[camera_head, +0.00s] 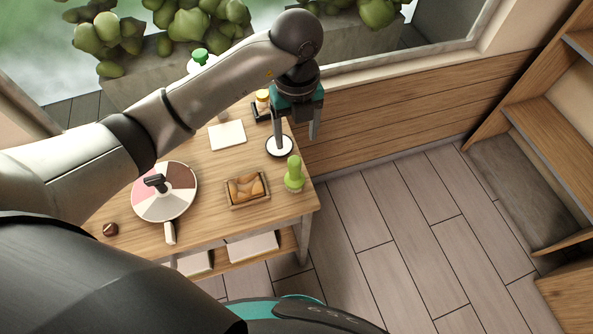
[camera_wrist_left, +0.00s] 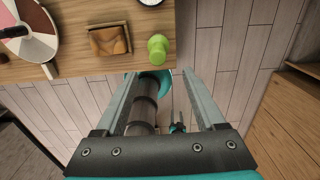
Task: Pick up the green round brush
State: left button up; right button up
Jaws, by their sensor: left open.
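The green round brush (camera_head: 293,174) stands at the right end of the wooden table (camera_head: 215,215), right of a small basket. It also shows in the left wrist view (camera_wrist_left: 158,48), at the table's edge, ahead of the fingers. My left gripper (camera_head: 296,143) is open and empty, with its fingers pointing down near the table's right end. In the head view it is farther back than the brush and apart from it. Its open fingers also show in the left wrist view (camera_wrist_left: 165,85).
The basket (camera_head: 246,202) with brown contents sits close left of the brush. A round sectioned plate (camera_head: 183,207), a white pad (camera_head: 227,134) and a white round dish (camera_head: 279,151) share the table. Clear floor (camera_head: 400,240) lies to the right.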

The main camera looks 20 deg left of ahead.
aim_at(296, 160)
pick_arm(q)
notch_tip(296, 160, down, 7)
jog(key=shift+s+r, duration=0.1)
jog(key=shift+s, duration=0.05)
jog(key=shift+f, duration=0.9)
notch_tip(296, 160, down, 4)
jog(key=shift+a+f, duration=0.15)
jog(key=shift+f, duration=0.05)
grip_shut()
pick_arm(e)
jog(key=shift+s+f, duration=0.1)
jog(key=shift+s, duration=0.55)
